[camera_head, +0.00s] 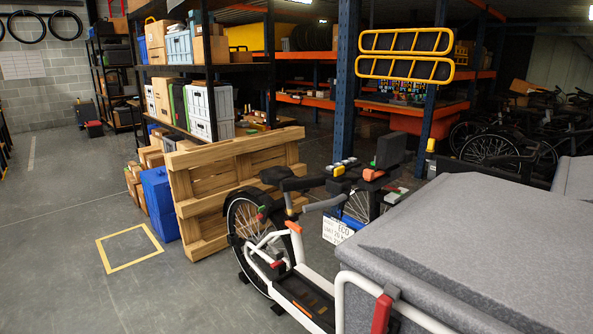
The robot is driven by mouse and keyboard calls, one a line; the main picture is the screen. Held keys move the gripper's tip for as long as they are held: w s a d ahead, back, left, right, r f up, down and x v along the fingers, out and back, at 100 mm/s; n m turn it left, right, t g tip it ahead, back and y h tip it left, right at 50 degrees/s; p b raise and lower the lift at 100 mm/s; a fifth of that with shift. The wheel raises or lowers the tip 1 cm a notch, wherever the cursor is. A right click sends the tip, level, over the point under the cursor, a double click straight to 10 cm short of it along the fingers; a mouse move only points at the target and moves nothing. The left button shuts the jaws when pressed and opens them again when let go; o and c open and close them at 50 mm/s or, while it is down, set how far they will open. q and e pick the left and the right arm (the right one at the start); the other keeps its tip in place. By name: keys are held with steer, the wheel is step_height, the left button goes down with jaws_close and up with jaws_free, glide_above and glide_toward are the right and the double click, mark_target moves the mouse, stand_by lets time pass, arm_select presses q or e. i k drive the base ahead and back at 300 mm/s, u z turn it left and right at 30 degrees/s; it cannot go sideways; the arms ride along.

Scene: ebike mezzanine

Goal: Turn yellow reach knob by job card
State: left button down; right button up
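A white cargo bike (318,282) stands in the centre, its wheel with a black fender facing left. A small yellow part (338,171), perhaps the reach knob, shows among the controls near the handlebar; it is too small to tell its shape or setting. A white card (338,230) with dark print hangs below the handlebar; "ECO" is readable, with "20" below it, and the rest is too small. A yellow-topped post (431,146) stands further right. Neither of my grippers is in view.
A large grey box-like cover (480,250) fills the lower right, with a red lever (381,313) by its white tube. A wooden pallet (235,185) and a blue bin (159,203) stand left of the bike. A yellow floor square (130,262) is empty; floor to the left is free.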

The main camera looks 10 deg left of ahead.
mark_target(339, 175)
steer(key=u, duration=1.35)
steer(key=i, duration=0.65)
steer(key=z, duration=2.4)
